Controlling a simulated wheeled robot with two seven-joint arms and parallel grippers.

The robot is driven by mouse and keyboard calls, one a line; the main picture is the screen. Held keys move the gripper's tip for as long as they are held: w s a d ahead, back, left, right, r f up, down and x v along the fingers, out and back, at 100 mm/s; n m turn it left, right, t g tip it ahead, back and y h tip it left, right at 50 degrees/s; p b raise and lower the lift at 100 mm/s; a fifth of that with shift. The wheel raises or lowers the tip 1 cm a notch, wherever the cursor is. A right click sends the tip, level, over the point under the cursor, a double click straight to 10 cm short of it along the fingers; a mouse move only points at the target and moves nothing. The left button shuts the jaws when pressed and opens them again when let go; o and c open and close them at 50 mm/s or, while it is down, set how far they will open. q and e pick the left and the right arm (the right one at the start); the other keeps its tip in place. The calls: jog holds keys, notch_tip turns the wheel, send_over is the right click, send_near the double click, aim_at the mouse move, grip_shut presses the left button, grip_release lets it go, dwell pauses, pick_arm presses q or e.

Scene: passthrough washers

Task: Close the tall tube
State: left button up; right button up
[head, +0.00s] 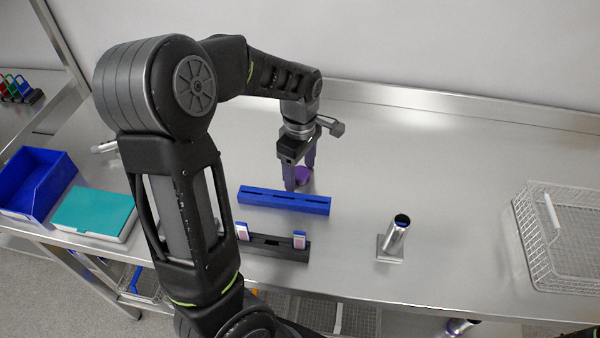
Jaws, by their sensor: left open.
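The tall tube (396,234) is a shiny metal cylinder on a square metal base, right of the table's middle. Its dark round top is uncovered, and it looks tilted in this view. My left gripper (299,178) points down behind the blue bar, left of the tube and farther back. It is open, with purple fingers. A purple round piece (303,173), which looks like a cap, is low between the fingers and partly hidden by them. I cannot tell whether the fingers touch it. My right gripper is not in view.
A blue slotted bar (283,201) lies in front of my left gripper. A black holder (283,248) with two upright pale pieces stands nearer. A wire basket (565,240) is at right. A blue bin (38,180) and teal-topped box (95,212) are at left.

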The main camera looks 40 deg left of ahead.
aim_at(300, 172)
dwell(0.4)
pick_arm(q)
jog(key=c, duration=1.4)
notch_tip(300, 172, up, 10)
jog(key=shift+b, duration=0.35)
